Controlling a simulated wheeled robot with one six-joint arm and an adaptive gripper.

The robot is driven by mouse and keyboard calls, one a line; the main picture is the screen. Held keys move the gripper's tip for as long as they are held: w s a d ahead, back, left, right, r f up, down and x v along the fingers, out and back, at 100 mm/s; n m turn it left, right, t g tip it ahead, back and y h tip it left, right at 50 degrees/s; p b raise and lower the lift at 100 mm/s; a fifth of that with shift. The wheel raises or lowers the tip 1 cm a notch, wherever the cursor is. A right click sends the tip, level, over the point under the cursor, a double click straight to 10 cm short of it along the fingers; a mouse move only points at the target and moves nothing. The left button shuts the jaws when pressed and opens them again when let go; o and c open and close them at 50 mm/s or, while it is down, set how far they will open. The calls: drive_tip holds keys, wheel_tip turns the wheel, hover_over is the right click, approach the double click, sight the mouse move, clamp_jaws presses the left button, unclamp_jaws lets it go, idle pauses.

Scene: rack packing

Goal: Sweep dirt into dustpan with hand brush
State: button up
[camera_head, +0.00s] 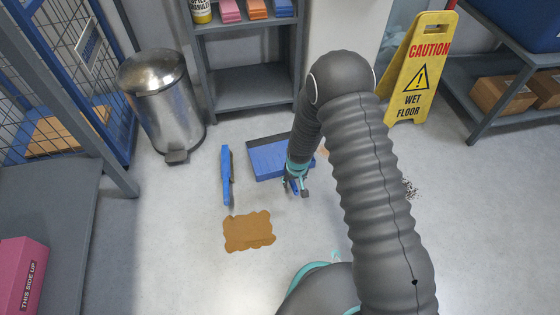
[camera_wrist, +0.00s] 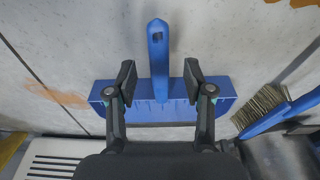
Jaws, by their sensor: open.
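A blue dustpan (camera_head: 266,160) lies on the floor in front of the shelf, its right part hidden behind my arm. In the wrist view the dustpan (camera_wrist: 225,97) shows its blue handle (camera_wrist: 158,60) pointing up the picture. My gripper (camera_head: 296,187) is open above it. In the wrist view my gripper (camera_wrist: 160,82) has one finger on each side of the handle, with a gap on both sides. The blue hand brush (camera_head: 226,178) lies left of the dustpan; the wrist view shows its pale bristles (camera_wrist: 260,105). Dark specks of dirt (camera_head: 409,187) lie right of my arm.
A metal bin (camera_head: 162,95) stands at the left. A yellow wet-floor sign (camera_head: 420,70) stands at the upper right. Grey shelving (camera_head: 253,77) is behind the dustpan. The floor at lower right is clear.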

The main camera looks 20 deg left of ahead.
drive_tip(key=shift+w+a+f, duration=0.1)
drive_tip(key=shift+w+f, duration=0.05)
drive_tip(key=shift+f, duration=1)
drive_tip(key=shift+c, duration=0.2)
clamp_jaws()
wheel_tip(320, 180, up, 12)
drive_tip(key=p, duration=0.6)
drive_tip(key=shift+p, duration=0.4)
